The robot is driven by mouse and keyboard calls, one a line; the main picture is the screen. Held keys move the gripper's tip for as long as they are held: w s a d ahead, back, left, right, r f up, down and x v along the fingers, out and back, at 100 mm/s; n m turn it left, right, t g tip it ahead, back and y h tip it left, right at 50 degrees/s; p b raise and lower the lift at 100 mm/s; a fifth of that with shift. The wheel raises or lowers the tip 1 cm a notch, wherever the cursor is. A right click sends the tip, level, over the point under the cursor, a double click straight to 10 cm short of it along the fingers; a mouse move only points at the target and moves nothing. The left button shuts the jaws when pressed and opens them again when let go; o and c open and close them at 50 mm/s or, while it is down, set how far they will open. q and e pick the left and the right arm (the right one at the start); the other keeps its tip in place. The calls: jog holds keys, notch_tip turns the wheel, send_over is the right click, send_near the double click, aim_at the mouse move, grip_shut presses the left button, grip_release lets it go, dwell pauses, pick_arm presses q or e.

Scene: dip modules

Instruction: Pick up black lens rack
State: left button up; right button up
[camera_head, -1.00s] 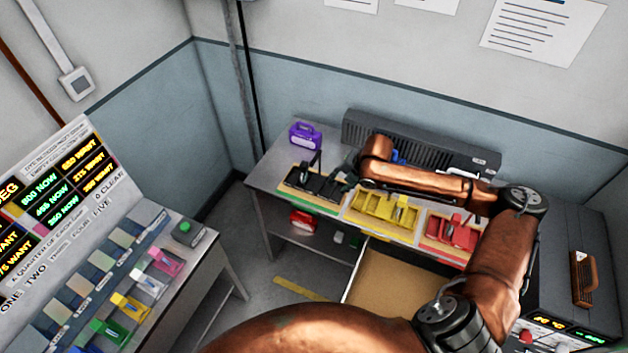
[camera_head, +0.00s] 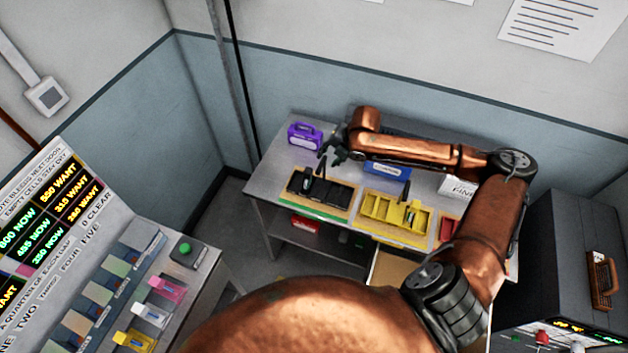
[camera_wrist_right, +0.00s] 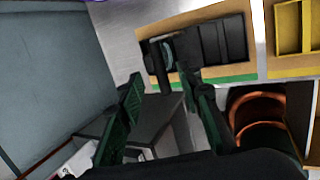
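The black lens rack (camera_head: 328,192), with compartments and an upright black handle at its left end, sits on a tan mat with a green front edge on the back table. It also shows at the top of the right wrist view (camera_wrist_right: 212,44). My right gripper (camera_head: 335,157) is just above and behind the rack's left part. In the right wrist view its fingers (camera_wrist_right: 160,82) are spread, with the rack's handle end just beyond and between the tips. It holds nothing that I can see. Whether a finger touches the rack is unclear. My left gripper is not in view.
A yellow rack (camera_head: 396,216) on its mat stands right of the black one. A red rack (camera_head: 447,230) is partly hidden by my right arm. A purple box (camera_head: 305,135) stands behind, and a blue item (camera_head: 386,170) lies beyond the yellow rack. A panel with coloured pieces stands at left.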

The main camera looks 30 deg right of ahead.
aim_at(322, 164)
jog(key=shift+w+f, duration=0.1)
jog(key=shift+f, duration=0.4)
jog(key=shift+a+f, duration=0.2)
jog(key=x, duration=0.1)
jog(key=p+x, duration=0.1)
jog(key=x, duration=0.1)
jog(key=shift+w+a, duration=0.1)
jog(key=shift+a, duration=0.2)
jog(key=shift+x, duration=1.05)
jog(key=shift+d+f, duration=0.1)
jog(key=shift+d, duration=0.05)
jog(key=shift+w, duration=0.1)
jog(key=shift+c, duration=1.4)
grip_shut()
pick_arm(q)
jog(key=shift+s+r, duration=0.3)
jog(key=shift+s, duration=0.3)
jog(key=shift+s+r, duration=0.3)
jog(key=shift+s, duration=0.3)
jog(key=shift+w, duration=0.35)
